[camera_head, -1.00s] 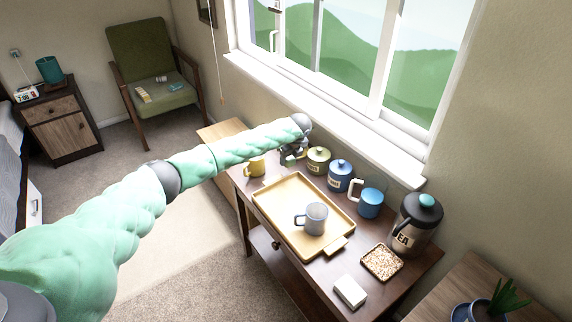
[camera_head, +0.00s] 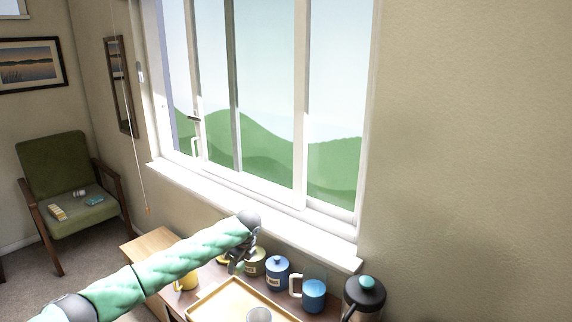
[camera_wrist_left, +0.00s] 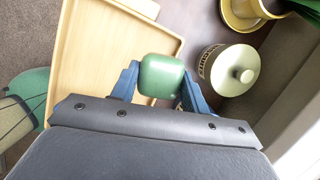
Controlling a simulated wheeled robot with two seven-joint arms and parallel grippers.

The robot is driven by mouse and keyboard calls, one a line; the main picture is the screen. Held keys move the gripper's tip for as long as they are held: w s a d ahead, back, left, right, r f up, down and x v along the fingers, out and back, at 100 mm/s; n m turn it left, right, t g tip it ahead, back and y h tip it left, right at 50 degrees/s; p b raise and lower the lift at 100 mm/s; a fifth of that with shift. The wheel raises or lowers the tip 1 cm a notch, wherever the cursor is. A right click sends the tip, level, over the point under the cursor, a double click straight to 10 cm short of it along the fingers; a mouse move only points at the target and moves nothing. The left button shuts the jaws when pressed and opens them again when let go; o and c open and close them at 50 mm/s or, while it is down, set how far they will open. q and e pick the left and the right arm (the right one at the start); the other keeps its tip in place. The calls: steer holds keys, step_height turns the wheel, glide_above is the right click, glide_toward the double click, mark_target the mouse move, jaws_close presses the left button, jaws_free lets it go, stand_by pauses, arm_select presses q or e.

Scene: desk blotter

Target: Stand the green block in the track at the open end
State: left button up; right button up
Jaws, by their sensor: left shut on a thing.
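My left gripper (camera_head: 240,262) is beside the green-lidded canister, over the back of the dresser and below the window sill. In the left wrist view its blue fingers (camera_wrist_left: 158,84) are shut on the green block (camera_wrist_left: 161,74), a small piece with rounded edges. In the head view the block cannot be made out. The window (camera_head: 268,110) stands above, with a white frame, upright sash bars and a handle on the left. Its bottom rail (camera_head: 325,221) runs along the sill; the groove of the track is too small to tell. My right gripper is not in view.
A wooden tray (camera_head: 215,303) holds a grey mug (camera_head: 259,315). A yellow mug (camera_head: 187,282) is left. The sill (camera_head: 300,237) looks clear.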

arm_select(q)
steer(key=n, duration=0.3)
steer(key=n+g, duration=0.1)
steer(key=shift+s+d+n, duration=0.2)
steer(key=shift+s+n, duration=0.05)
steer(key=shift+n, duration=0.05)
steer(key=n, duration=0.1)
steer(key=d+n+g, duration=0.1)
steer(key=shift+s+n, duration=0.3)
steer(key=shift+s, duration=0.1)
steer(key=s+d+r+n+g+h, duration=0.1)
steer(key=s+d+r+n, duration=0.15)
steer(key=s+n, duration=0.45)
steer(key=s+d+r+n+g+h, duration=0.1)
steer(key=s+d+n+g+h, duration=0.1)
steer(key=s+d+n, duration=0.4)
steer(key=s+a+f+n, duration=0.1)
steer(key=s+a+n, duration=0.1)
steer(key=s+a, duration=0.9)
steer(key=shift+s+a+n, duration=0.4)
steer(key=shift+s, duration=0.7)
steer(key=shift+r, duration=0.1)
steer(key=shift+w, duration=0.1)
